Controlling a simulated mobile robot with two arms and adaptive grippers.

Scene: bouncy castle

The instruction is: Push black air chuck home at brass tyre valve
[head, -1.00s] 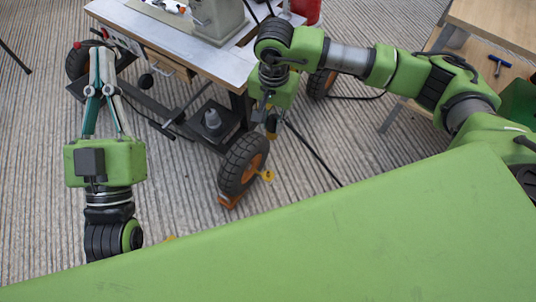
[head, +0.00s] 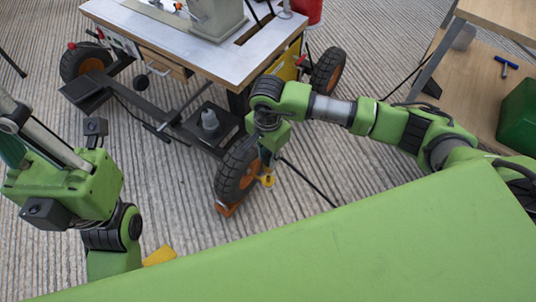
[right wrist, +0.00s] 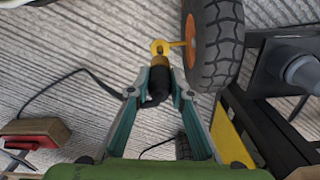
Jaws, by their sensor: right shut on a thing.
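My right gripper (right wrist: 159,74) is shut on the black air chuck (right wrist: 157,88), which sits between its teal fingers. A brass piece (right wrist: 160,61), apparently the tyre valve, shows straight ahead of the chuck, beside a yellow ring (right wrist: 159,47). Chuck and brass piece look in line and close; I cannot tell whether the chuck is fully seated. In the head view my right gripper (head: 266,158) is beside the orange-hubbed wheel (head: 238,172), and the chuck is mostly hidden. My left gripper (head: 20,125) is at the left edge, its fingertips not clearly shown.
A cart (head: 165,62) with a metal top stands on the ribbed floor. An orange chock (head: 226,209) is at the wheel. A black hose (right wrist: 70,78) runs left from the chuck. A wooden bench (head: 480,90) stands right.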

